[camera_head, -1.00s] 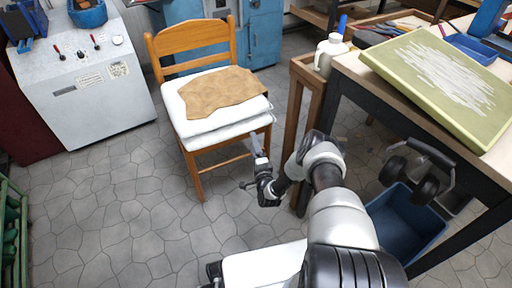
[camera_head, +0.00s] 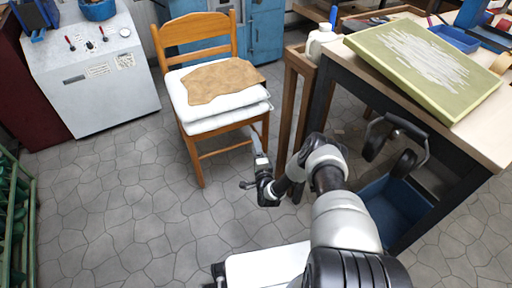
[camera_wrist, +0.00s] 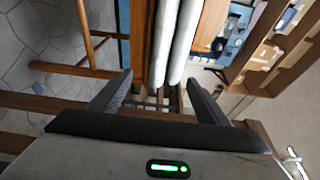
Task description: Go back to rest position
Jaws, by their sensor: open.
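My gripper (camera_head: 256,160) is in front of the wooden chair, to the right of its front leg and below the seat edge in the head view. In the wrist view its two fingers (camera_wrist: 152,98) stand wide apart with nothing between them. Past the fingers, the wrist view shows the white cushions' edges (camera_wrist: 172,45) and wooden chair parts.
The wooden chair (camera_head: 197,28) bears white cushions (camera_head: 232,118) and a brown leather piece (camera_head: 222,80). The workbench (camera_head: 487,140) with a green board (camera_head: 425,68) stands right, a blue bin (camera_head: 385,212) beneath it. A grey machine (camera_head: 105,90) stands left. The floor (camera_head: 110,215) between is clear.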

